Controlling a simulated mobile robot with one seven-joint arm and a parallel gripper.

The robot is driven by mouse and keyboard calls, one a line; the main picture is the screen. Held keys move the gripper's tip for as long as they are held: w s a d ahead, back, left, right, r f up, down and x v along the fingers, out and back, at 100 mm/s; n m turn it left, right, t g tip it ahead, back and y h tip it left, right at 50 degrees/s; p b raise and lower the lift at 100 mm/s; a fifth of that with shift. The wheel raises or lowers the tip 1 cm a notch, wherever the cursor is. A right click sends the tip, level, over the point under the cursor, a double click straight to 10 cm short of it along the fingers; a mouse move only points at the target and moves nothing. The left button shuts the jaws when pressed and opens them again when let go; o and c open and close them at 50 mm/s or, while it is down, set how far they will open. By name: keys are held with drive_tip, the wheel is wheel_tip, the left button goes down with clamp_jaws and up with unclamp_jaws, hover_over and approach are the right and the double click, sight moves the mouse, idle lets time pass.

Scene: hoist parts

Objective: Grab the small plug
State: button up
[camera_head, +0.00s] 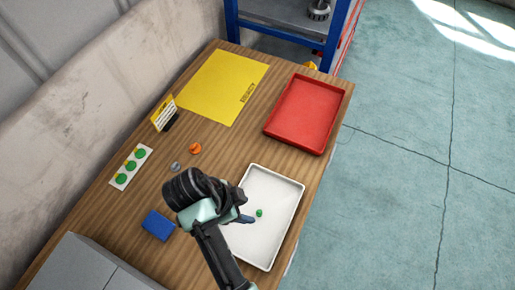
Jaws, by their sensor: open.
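A small green piece (259,212), which looks like the small plug, lies in the white tray (287,230) at the lower centre. My gripper (240,213) is over the left part of this tray, just left of the green piece and apart from it in the picture. My dark wrist hides much of it. It is open, and I see nothing held in it. The height of my gripper above the tray is hard to tell.
A red tray (303,114) and a yellow mat (222,85) lie farther back. An orange part (195,148), a grey part (175,166), a blue block (158,225), a panel with green pieces (131,166) and a yellow sign (163,112) are left of the white tray.

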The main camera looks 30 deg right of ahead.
sight(258, 212)
drive_tip(key=shift+p+x, duration=0.7)
drive_tip(key=shift+x, duration=3)
drive_tip(key=shift+d+r, duration=0.1)
clamp_jaws()
